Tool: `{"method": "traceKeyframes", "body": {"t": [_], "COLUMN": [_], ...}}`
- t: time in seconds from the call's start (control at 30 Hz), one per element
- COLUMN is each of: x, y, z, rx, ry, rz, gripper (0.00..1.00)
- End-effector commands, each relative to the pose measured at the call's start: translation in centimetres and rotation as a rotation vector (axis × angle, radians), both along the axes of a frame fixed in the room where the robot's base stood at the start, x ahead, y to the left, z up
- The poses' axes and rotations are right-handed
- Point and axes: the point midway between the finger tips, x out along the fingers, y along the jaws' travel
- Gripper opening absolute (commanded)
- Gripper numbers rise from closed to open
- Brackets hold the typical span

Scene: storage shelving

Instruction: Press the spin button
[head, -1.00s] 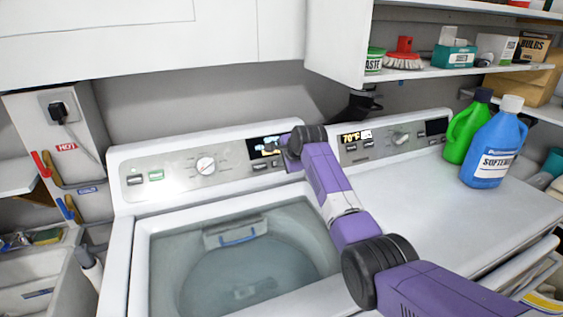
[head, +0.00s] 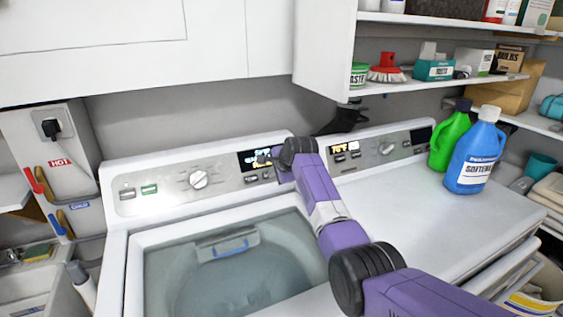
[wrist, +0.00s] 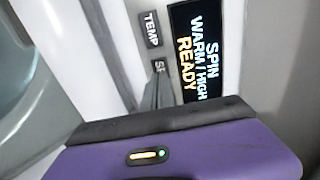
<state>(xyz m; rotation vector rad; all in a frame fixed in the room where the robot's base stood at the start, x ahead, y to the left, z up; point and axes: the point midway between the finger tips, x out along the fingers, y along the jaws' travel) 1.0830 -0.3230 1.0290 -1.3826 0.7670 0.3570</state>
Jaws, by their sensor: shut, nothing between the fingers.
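The washer's control panel (head: 150,190) stands behind the open, water-filled tub. In the wrist view its display (wrist: 200,55) reads SPIN, WARM/HIGH, READY. Beside the display are a TEMP button (wrist: 151,29) and a button whose visible letters start with "S" (wrist: 160,66); my fingers cover the rest of that label. My gripper (wrist: 158,85) is shut and empty, its tips over or at the lower part of this button. I cannot tell whether they touch it. In the head view my arm hides part of the panel's right end.
A dryer panel (head: 365,150) stands right of the washer panel. A green bottle (head: 449,140) and a blue softener bottle (head: 474,155) stand on the dryer top. Shelves and a white cabinet (head: 130,40) hang above. The dryer's top front is clear.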

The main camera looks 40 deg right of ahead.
Motion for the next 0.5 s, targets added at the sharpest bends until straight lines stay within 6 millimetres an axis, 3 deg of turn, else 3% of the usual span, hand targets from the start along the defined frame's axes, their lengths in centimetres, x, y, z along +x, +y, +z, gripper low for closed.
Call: {"method": "traceKeyframes", "body": {"t": [0.03, 0.1, 0.5], "x": [-0.1, -0.7, -4.8], "y": [-0.4, -0.1, 1.0], "z": [1.8, 1.6, 5.8], "rx": [-0.002, -0.003, -0.005], "ry": [-0.006, -0.008, -0.014], "rz": [-0.001, -0.001, -0.001], "gripper": [0.00, 0.00, 0.00]}}
